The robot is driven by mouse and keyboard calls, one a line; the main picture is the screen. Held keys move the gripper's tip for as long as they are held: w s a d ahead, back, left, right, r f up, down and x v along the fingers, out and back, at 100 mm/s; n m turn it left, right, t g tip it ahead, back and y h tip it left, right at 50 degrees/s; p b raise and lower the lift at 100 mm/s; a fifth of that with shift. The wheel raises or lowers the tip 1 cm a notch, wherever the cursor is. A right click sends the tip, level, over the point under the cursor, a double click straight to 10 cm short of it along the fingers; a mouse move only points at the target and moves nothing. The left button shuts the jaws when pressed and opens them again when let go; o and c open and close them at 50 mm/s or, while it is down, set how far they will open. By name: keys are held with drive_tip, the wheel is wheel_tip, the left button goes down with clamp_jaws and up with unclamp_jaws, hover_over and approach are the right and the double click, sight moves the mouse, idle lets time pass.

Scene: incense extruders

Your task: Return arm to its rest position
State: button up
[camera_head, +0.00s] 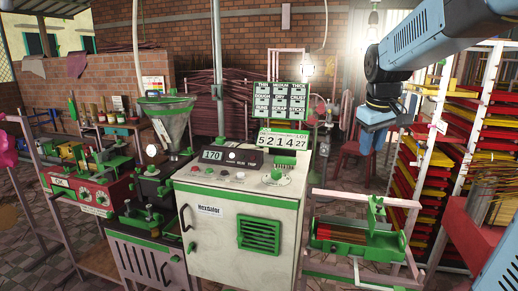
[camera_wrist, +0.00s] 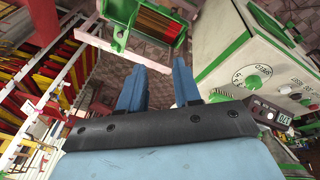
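My gripper (camera_head: 376,118) hangs from my blue and black arm at the upper right of the head view, in the air in front of the drying racks. In the wrist view my gripper (camera_wrist: 160,78) shows two blue fingers with a clear gap between them. Nothing is held; tiled floor shows through the gap. The white and green control cabinet (camera_head: 240,220) stands lower left of my gripper in the head view. A green-framed tray of brown sticks (camera_head: 358,238) is below my gripper, well apart from it.
Racks of red and yellow trays (camera_head: 470,125) stand on the right, close to my arm. A scoreboard (camera_head: 283,141) rises behind the cabinet. A metal hopper (camera_head: 168,122) and a red control box (camera_head: 92,192) are on the left. Open air surrounds my gripper.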

drive_tip(key=s+a+f+m+t, duration=0.1)
drive_tip(key=s+a+f+m, duration=0.1)
drive_tip(key=s, duration=0.8)
drive_tip(key=s+a+f+m+t+y, duration=0.1)
drive_tip(key=s+a+f, duration=0.1)
drive_tip(key=s, duration=0.8)
drive_tip(key=shift+s+a+m, duration=0.15)
drive_tip(key=shift+a+m, duration=0.25)
drive_tip(key=shift+a, duration=0.3)
